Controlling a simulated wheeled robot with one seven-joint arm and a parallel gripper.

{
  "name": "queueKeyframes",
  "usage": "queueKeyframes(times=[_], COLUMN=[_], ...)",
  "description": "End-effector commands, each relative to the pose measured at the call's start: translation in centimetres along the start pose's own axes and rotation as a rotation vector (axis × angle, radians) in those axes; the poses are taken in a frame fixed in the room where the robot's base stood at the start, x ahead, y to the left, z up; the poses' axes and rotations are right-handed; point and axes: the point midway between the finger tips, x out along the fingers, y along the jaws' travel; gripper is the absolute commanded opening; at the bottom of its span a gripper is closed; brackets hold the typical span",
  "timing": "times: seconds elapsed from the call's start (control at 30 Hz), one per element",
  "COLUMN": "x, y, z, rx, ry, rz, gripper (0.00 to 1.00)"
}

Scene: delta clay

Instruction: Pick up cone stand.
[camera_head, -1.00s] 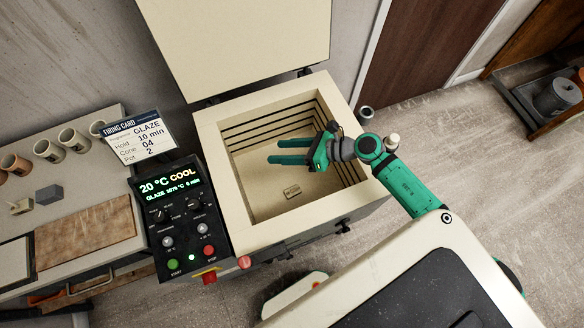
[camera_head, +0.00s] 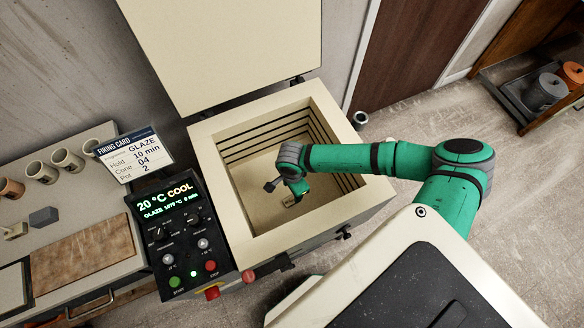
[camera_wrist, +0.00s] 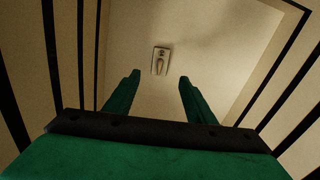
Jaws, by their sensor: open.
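The cone stand (camera_wrist: 161,61) is a small pale block with a darker shape on its face, lying on the kiln floor. In the wrist view it sits beyond my open fingertips, roughly centred between them. In the head view a small part of it (camera_head: 289,202) shows just below my wrist. My gripper (camera_wrist: 158,78) is open and empty, pointing down into the kiln (camera_head: 211,179). Its green fingers are apart from the stand. In the head view the wrist hides most of the fingers.
The kiln walls with dark grooves surround my gripper closely. The kiln lid (camera_head: 225,45) stands open at the back. The control panel (camera_head: 178,235) and firing card (camera_head: 135,154) are at left. A bench with several cups (camera_head: 68,160) stands further left.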

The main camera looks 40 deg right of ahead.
Motion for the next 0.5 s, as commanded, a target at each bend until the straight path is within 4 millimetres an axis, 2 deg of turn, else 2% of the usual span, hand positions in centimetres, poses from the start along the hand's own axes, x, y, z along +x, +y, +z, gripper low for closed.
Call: queueKeyframes(times=[0.2,0.5], x=[3.3,5.4], y=[0.0,0.1], z=[0.2,0.3], rx=[0.002,0.004], ry=[-0.003,-0.005], rz=[0.002,0.001], gripper=[0.50,0.50])
